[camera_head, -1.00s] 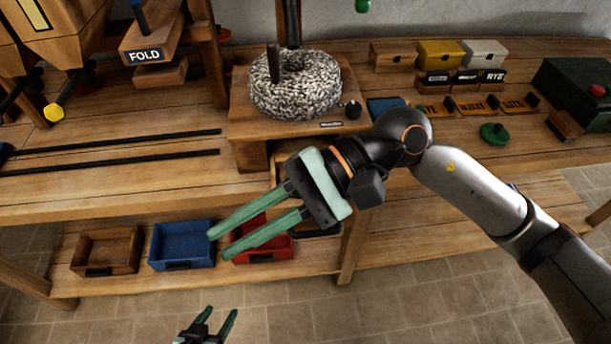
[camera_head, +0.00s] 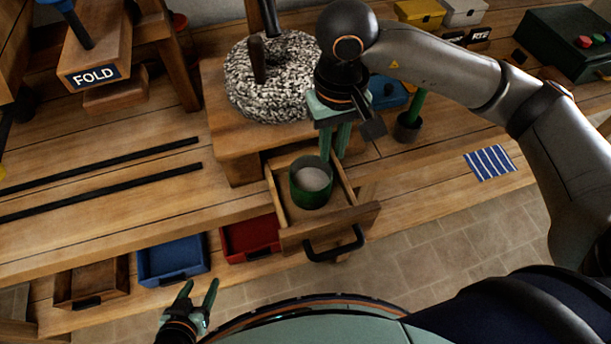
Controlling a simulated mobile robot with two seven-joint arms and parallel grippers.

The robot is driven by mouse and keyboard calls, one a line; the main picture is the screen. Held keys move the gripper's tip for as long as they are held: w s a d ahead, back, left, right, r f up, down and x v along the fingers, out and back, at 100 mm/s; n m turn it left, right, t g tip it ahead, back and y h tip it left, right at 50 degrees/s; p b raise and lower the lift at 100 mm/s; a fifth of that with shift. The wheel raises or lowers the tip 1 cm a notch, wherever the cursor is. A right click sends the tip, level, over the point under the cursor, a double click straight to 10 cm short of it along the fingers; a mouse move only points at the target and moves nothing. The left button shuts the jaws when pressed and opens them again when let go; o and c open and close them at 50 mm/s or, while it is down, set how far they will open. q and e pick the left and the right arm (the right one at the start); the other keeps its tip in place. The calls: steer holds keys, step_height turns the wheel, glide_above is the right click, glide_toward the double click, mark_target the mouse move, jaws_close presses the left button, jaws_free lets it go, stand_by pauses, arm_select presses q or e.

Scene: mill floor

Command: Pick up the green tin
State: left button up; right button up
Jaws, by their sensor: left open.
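The green tin (camera_head: 311,194) stands upright in the open wooden drawer (camera_head: 361,214) below the block with the speckled wool ring. Its top is open and shows pale contents. My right gripper (camera_head: 334,150) points down at the back right of the tin, close to its rim. Its two fingers are a little apart with nothing seen between them. I cannot tell whether they touch the tin. My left gripper (camera_head: 200,297) is open and empty, low at the front left, well away from the tin.
The drawer's black handle (camera_head: 334,245) juts toward me. Blue (camera_head: 172,260) and red (camera_head: 249,236) bins sit on the lower shelf to the left. A dark cup with a green stick (camera_head: 408,127) and a striped cloth (camera_head: 490,162) are on the bench to the right.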

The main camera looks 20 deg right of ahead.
mark_target(329, 178)
step_height(329, 178, down, 10)
steer(key=shift+r+p, duration=0.1)
steer(key=shift+p, duration=0.35)
jaws_close()
stand_by(1.4)
